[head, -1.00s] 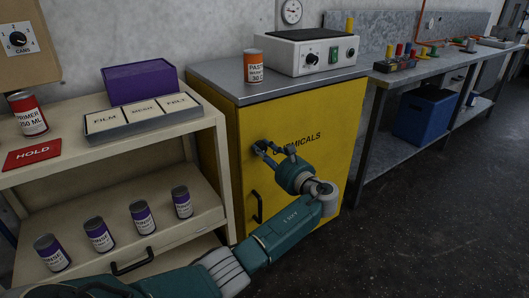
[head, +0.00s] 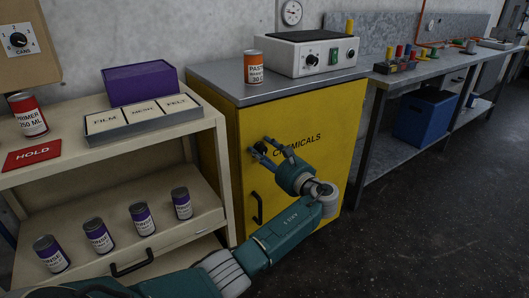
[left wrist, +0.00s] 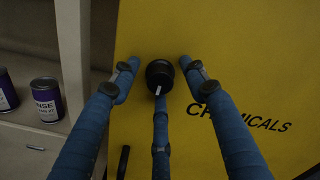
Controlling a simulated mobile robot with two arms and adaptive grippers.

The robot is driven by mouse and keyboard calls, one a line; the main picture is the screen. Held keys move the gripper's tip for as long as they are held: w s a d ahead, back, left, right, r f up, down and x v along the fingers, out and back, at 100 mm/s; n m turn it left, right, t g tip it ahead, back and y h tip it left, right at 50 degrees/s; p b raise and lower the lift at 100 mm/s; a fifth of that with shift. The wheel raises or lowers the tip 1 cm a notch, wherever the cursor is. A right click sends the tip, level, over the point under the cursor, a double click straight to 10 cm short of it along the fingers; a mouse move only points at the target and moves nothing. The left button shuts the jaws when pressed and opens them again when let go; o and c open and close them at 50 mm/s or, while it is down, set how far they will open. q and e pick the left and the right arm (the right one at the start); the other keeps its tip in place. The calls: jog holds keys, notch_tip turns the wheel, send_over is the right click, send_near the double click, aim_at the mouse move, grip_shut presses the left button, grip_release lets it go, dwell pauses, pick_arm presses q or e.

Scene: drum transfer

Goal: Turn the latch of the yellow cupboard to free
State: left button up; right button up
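The yellow cupboard (head: 300,175), marked CHEMICALS, stands with its door shut. Its latch is a round black knob with a white mark (left wrist: 159,76), high on the door; the mark points down in the left wrist view. My left gripper (head: 261,147) is at the knob and partly covers it in the head view. In the left wrist view its blue fingers (left wrist: 159,66) are open, one on each side of the knob and one below, with gaps at the sides. Whether the lower finger touches it I cannot tell. My right gripper is not in view.
A black door handle (head: 257,208) is below the latch. An orange can (head: 254,67) and a white device (head: 315,54) stand on the cupboard. A cream shelf (head: 130,183) with several cans stands close on the left. Open floor (head: 430,220) lies to the right.

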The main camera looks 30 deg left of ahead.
pick_arm(q)
jog(key=shift+d, duration=0.1)
jog(key=shift+s+d+f, duration=0.1)
jog(key=shift+s+d, duration=0.05)
jog(key=shift+d, duration=0.2)
jog(key=v, duration=1.1)
